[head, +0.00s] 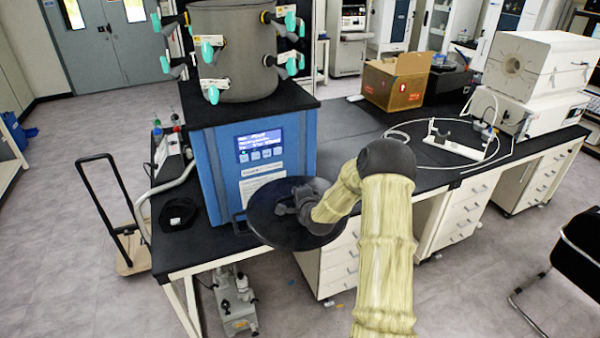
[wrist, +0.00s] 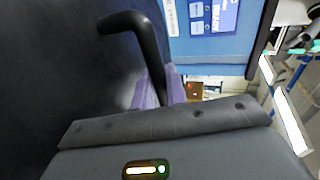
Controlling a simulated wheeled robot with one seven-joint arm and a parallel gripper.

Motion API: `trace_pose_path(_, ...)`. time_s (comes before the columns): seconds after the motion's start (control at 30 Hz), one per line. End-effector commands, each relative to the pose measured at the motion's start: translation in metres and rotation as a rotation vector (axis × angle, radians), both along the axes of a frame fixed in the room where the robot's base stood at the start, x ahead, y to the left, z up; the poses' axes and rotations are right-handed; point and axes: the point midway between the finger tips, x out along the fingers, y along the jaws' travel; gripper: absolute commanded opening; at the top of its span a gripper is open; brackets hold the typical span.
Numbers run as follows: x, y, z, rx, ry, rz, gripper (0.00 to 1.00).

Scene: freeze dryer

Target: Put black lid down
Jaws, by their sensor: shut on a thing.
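The black lid (head: 268,224) is a wide dark disc in the head view, in front of the blue freeze dryer (head: 218,170) and over the front edge of the bench. My gripper (head: 290,207) is at the lid's handle. In the wrist view, the purple fingertips (wrist: 160,92) are shut on the lid's bent black handle (wrist: 148,42), and the lid's dark face (wrist: 60,70) fills the left side. The lid hides part of the dryer's lower front and the bench edge. I cannot tell whether the lid touches the bench.
The metal drum with teal-handled valves (head: 235,55) stands on top of the dryer. A small black item (head: 178,214) lies on the bench to the left. A cardboard box (head: 395,82) and looped tubing (head: 405,130) are to the right. Some bare bench (head: 340,135) lies right of the dryer.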

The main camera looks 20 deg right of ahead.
Motion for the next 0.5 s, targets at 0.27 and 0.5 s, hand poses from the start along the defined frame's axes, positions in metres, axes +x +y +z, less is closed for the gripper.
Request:
trace_pose_path(0.27,-0.046,0.031,-0.072,0.01,-0.005,0.033,0.0)
trace_pose_path(0.5,-0.095,0.059,-0.122,0.019,-0.007,0.054,0.0)
